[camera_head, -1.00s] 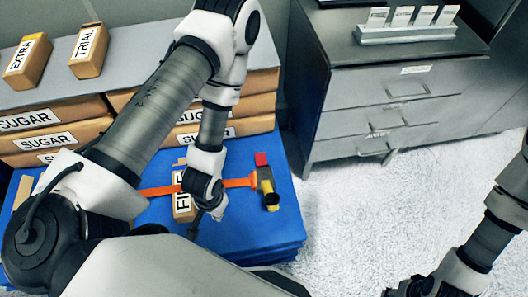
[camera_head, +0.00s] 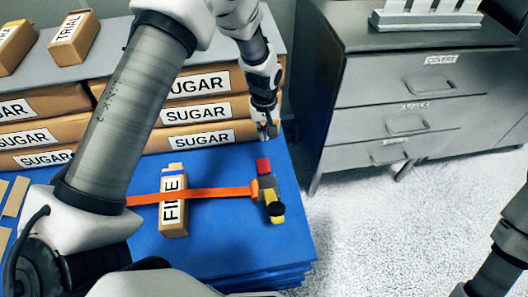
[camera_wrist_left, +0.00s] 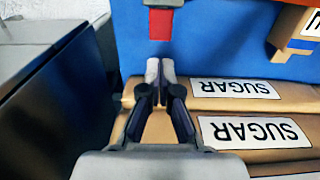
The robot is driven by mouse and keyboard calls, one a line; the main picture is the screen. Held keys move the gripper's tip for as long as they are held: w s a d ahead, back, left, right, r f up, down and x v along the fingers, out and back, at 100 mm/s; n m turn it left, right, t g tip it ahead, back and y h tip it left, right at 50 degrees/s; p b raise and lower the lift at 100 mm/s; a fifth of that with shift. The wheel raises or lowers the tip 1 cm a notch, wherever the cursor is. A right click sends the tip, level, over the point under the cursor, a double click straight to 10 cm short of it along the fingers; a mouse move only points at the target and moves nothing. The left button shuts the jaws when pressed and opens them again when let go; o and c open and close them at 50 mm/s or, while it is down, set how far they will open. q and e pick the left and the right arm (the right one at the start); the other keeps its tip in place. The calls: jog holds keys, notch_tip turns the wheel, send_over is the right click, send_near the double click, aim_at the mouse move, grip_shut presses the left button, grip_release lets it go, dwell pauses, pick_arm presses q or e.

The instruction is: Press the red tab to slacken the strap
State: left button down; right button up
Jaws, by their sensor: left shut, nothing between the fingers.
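The red tab (camera_head: 263,165) sits at the top end of a ratchet buckle (camera_head: 268,190) near the right edge of the blue platform. The orange strap (camera_head: 215,193) runs left from the buckle across a box labelled FINE (camera_head: 174,215). My left gripper (camera_head: 268,132) is shut and empty, just beyond the red tab and apart from it in the head view. In the left wrist view its fingertips (camera_wrist_left: 160,68) point toward the red tab (camera_wrist_left: 160,24), with a small blue gap between. My right gripper is out of view; only part of the right arm shows at the right edge.
Stacked SUGAR boxes (camera_head: 200,113) stand behind the platform, close to my left gripper. A grey drawer cabinet (camera_head: 400,100) stands to the right.

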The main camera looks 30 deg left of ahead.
aim_at(264, 165)
pick_arm(q)
notch_tip(264, 165, down, 14)
jog(key=shift+r+b, duration=0.15)
jog(key=shift+b, duration=0.85)
jog(key=shift+f, duration=0.9)
jog(key=shift+s, duration=0.1)
notch_tip(264, 165, up, 6)
jog(key=p, duration=0.4)
jog(key=shift+f, duration=0.25)
notch_tip(264, 165, up, 9)
jog(key=shift+f, duration=0.15)
